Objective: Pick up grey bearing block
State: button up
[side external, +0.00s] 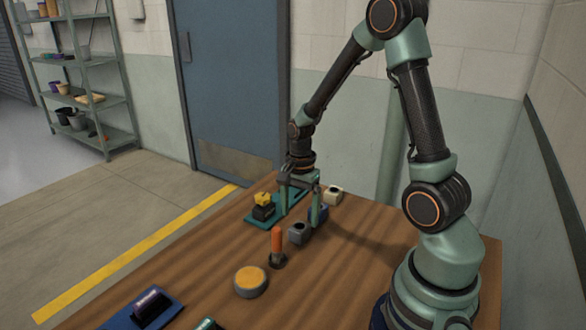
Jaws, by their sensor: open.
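The grey bearing block (298,234), a small dark grey block with a round hole, sits on the wooden table near its middle. My gripper (299,219) is open and points down, with its two green fingers apart. In the picture the block shows just below and between the fingertips, close to the right finger. I cannot tell from this one view whether the fingers straddle it or stand behind it. Nothing shows held between the fingers.
A blue block (321,211) is partly hidden behind the right finger, with a cream block (333,195) beyond. A green tray (254,224) bears a black and yellow part (263,206). An orange-handled tool (277,245) stands nearby, and a round yellow-topped tin (251,282) sits in front.

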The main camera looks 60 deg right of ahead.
aim_at(299, 226)
jog(key=shift+f, duration=2.75)
grip_shut()
